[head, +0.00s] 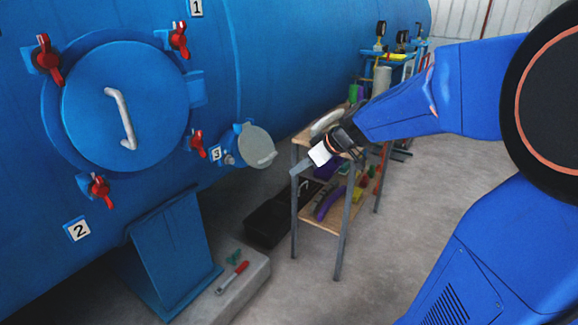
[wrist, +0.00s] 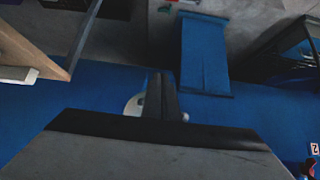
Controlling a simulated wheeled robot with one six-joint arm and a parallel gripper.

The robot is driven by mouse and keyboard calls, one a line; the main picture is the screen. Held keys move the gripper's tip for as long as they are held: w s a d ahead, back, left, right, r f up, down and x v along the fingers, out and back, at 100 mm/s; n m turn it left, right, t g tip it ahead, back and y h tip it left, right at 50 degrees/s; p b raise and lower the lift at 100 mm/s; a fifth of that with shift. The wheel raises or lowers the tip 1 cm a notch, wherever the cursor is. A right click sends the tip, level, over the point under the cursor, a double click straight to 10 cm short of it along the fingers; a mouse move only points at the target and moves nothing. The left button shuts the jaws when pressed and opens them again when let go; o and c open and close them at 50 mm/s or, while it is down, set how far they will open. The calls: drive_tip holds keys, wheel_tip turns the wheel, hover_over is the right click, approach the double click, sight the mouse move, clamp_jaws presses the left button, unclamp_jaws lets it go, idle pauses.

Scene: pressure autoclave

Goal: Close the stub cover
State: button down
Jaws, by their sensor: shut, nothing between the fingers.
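The stub cover (head: 257,147) is a small round grey disc with a bar handle, beside the number 3 plate on the blue vessel. It stands out from the blue stub flange (head: 238,130), partly hiding it, so it looks ajar; its exact angle is unclear. In the wrist view a pale piece of the cover (wrist: 134,105) shows behind my fingers, mostly hidden. My gripper (head: 298,170) is to the right of the cover in the head view, apart from it. Its fingers (wrist: 161,92) are together and empty.
A large blue hatch (head: 125,105) with red clamps is at left. A wooden-topped rack (head: 318,215) with tools stands just beneath and behind my gripper. A blue support leg (head: 172,245) and a concrete block (head: 243,285) are below the vessel. Open floor lies at front right.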

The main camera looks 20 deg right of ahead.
drive_tip(key=g, duration=0.2)
approach(273, 154)
drive_tip(key=s, duration=0.2)
wheel_tip(273, 154, up, 8)
drive_tip(key=g+h, duration=0.1)
drive_tip(key=h, duration=0.1)
drive_tip(key=x, duration=1.4)
drive_tip(key=shift+w+f, duration=0.1)
drive_tip(key=shift+f, duration=0.1)
drive_tip(key=shift+w+a+f+t+y, duration=0.15)
drive_tip(key=shift+w+f+t+y, duration=0.15)
drive_tip(key=shift+f+t, duration=0.3)
drive_tip(key=shift+w+a+f+t+y, duration=0.2)
drive_tip(key=shift+f+t+y, duration=0.2)
drive_tip(key=shift+f, duration=0.4)
drive_tip(key=shift+x, duration=2.1)
drive_tip(key=shift+w+a+r, duration=0.15)
drive_tip(key=shift+w, duration=0.05)
